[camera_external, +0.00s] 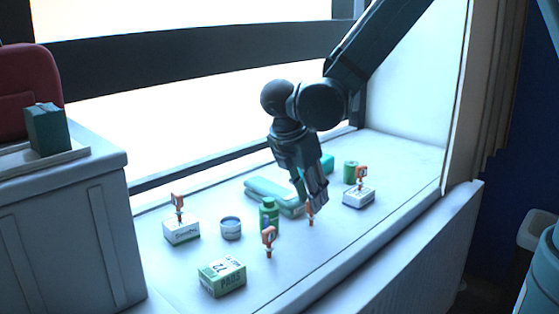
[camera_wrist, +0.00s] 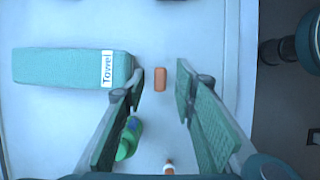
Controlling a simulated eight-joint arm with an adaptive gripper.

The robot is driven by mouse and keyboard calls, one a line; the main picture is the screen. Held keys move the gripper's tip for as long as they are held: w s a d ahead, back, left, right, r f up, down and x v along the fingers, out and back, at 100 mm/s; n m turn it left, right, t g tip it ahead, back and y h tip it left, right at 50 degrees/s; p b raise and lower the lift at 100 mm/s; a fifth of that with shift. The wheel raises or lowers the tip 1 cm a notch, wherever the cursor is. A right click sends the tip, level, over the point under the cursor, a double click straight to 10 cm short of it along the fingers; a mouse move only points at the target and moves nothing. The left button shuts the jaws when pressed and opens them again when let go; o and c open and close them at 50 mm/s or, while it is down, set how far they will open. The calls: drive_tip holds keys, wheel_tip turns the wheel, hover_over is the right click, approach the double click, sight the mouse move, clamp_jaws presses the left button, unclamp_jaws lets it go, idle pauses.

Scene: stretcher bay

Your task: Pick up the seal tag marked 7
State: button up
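Several orange seal tags stand in the external view: one under my gripper (camera_external: 310,212), one in front on the bare sill (camera_external: 269,240), one at the left white box (camera_external: 178,203), one at the right white box (camera_external: 361,174). I cannot read a 7 on any. My gripper (camera_external: 316,194) points down, just above the tag below it. In the wrist view my gripper (camera_wrist: 160,77) is open, and an orange tag (camera_wrist: 160,79) shows from above between the fingertips, not visibly touched. Another tag (camera_wrist: 169,167) is partly cut off at the bottom edge.
A teal towel pack (camera_wrist: 60,68) lies close left of the fingers in the wrist view. A green bottle (camera_external: 269,213), a round tin (camera_external: 231,228), a green-white box (camera_external: 222,277) and a green can (camera_external: 350,171) stand around. The sill's front edge (camera_external: 375,250) is near.

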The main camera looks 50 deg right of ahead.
drive_tip(key=shift+x, duration=1.1)
drive_tip(key=c, duration=0.8)
